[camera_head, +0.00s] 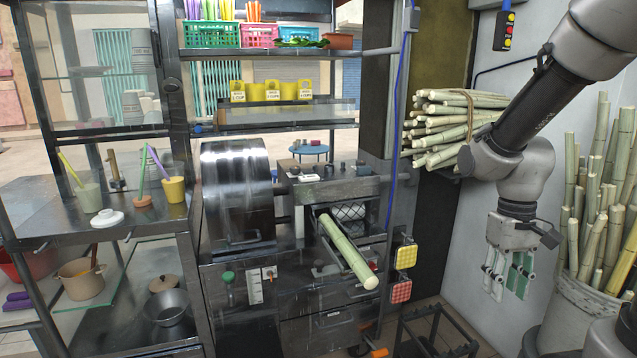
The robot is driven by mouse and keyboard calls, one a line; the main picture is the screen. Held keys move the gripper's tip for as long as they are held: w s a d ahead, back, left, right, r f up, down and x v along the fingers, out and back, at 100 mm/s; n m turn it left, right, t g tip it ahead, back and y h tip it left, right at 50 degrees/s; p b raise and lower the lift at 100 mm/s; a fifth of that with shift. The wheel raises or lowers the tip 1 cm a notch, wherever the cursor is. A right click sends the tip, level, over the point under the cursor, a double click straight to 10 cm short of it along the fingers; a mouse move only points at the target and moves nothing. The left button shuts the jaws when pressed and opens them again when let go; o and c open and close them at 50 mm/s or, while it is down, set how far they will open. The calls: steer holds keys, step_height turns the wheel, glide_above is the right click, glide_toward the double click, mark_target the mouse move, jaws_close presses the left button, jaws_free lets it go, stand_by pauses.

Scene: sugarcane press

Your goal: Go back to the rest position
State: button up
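My gripper (507,276) hangs at the right, fingers pointing down, in front of the pale wall. Its fingers are apart and nothing shows between them. My arm comes in from the upper right and bends above the gripper. A green sugarcane stalk (349,252) lies in the feed opening of the press (237,187), its near end sticking out toward me. My gripper is well to the right of the stalk and apart from it.
A bundle of cane (445,128) lies behind my arm. A white bin (570,315) of upright canes stands at the right, close to my gripper. A dark metal rack (437,335) is low in front. Shelves with cups, pots and baskets fill the left and top.

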steer(key=s+r+t, duration=0.6)
steer(key=s+r, duration=0.2)
steer(key=r, duration=0.5)
steer(key=shift+d+r, duration=0.25)
steer(key=shift+d, duration=0.05)
